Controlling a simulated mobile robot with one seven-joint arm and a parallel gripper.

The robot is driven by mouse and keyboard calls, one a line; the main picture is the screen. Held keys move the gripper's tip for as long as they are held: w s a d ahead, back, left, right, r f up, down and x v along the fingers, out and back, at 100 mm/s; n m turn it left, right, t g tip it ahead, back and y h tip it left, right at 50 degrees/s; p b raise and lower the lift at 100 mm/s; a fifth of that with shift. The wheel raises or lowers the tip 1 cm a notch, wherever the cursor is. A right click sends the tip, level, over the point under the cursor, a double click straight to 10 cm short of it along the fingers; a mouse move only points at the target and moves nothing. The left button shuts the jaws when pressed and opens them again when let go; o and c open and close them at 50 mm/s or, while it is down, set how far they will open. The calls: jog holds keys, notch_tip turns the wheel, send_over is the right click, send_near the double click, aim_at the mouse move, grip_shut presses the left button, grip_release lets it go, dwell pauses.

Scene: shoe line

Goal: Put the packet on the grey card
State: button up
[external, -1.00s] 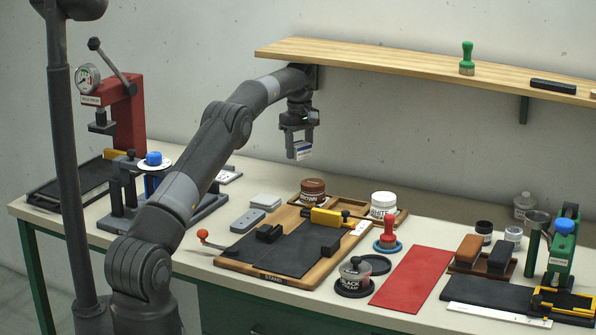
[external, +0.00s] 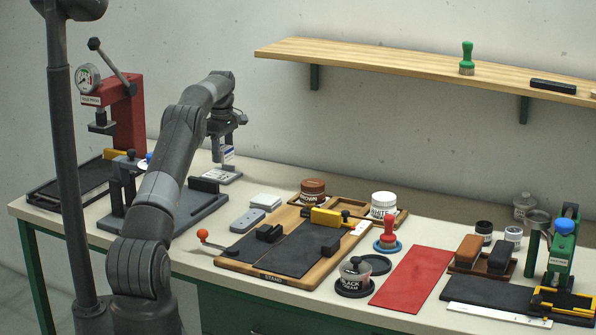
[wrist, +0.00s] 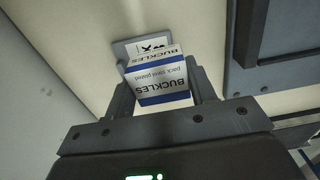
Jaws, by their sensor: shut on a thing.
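The packet is a small white and blue box lettered BUCKLES (wrist: 160,88); it also shows in the external view (external: 228,155). My gripper (external: 226,147) is shut on it, with a finger on each side in the wrist view (wrist: 165,98). The grey card (external: 218,176) lies flat on the bench beyond the blue-grey fixture; its dark printed marks show in the wrist view (wrist: 128,50). The packet is over the card and hides part of it. I cannot tell whether they touch.
A blue-grey fixture (external: 200,210) stands close beside the card, with the red press (external: 127,115) further left. A light grey block (external: 265,201) and a grey plate (external: 247,219) lie to the right. The wall is behind; the wooden shelf (external: 400,64) is higher up at right.

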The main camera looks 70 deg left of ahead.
aim_at(224, 179)
jog(key=shift+f, duration=2.9)
jog(key=shift+f, duration=0.15)
jog(key=o, duration=1)
notch_tip(224, 179, up, 12)
jog(key=shift+r, duration=0.1)
